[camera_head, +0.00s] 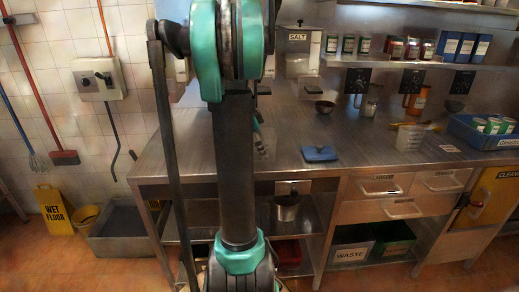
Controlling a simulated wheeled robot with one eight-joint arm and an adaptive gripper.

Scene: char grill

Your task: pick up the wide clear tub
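A clear, see-through container (265,144) stands on the steel counter just right of my arm and is partly hidden by it. It may be the wide clear tub, but its full shape is not visible. Another clear container (410,137), taller and cup-like, stands farther right on the counter. Most of my gripper (258,122) is hidden behind my own arm; only a small dark and teal part shows above the first clear container. I cannot tell whether it touches the container or how its fingers stand.
A blue flat item (320,153) lies on the steel counter (350,168). A blue crate (478,137) with cans stands at the right end. A small dark bowl (324,107) and a shelf (400,63) with jars are at the back. A yellow wet-floor sign (53,210) stands left.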

